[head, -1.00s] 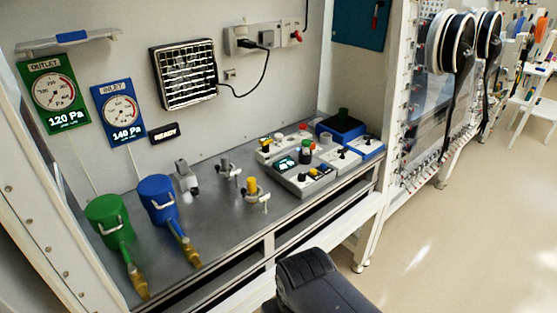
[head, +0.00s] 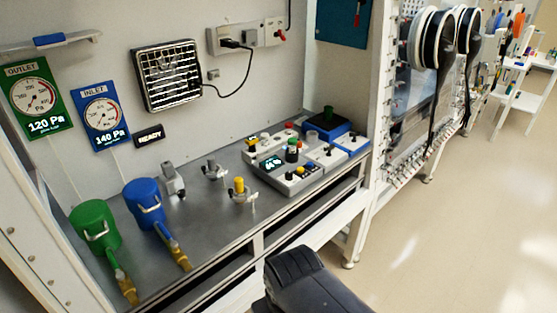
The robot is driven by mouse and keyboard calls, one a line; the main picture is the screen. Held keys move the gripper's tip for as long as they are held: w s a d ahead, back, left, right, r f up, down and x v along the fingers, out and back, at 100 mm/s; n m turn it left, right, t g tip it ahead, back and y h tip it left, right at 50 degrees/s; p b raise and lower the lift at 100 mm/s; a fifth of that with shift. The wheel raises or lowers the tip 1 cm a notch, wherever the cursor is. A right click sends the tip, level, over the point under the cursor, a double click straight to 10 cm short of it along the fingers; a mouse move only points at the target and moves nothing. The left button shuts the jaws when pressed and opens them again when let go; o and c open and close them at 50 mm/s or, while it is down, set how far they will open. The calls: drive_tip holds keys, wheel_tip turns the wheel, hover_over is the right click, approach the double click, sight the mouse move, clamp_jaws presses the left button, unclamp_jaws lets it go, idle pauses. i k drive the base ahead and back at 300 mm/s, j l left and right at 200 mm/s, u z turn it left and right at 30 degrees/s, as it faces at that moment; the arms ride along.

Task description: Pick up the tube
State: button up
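No thing in the head view is plainly a tube. A small dark upright cylinder with a green top (head: 292,150) stands on the grey control console and may be one. My gripper is not in view. A dark part (head: 305,280), probably of my arm, shows at the bottom middle, in front of the bench and apart from it.
The grey bench (head: 215,210) holds a green canister (head: 95,228), a blue canister (head: 144,203), several small valves and the console (head: 300,178). A white frame post (head: 370,130) bounds it on the right. Gloveboxes with black gloves (head: 445,45) stand beyond. The floor at right is clear.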

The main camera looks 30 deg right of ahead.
sight(291, 142)
drive_tip(key=i+l+u, duration=0.15)
drive_tip(key=l, duration=0.65)
drive_tip(key=i+l+u, duration=0.15)
drive_tip(key=l, duration=0.65)
drive_tip(key=l+u, duration=0.15)
drive_tip(key=l, duration=0.7)
drive_tip(key=i, duration=0.1)
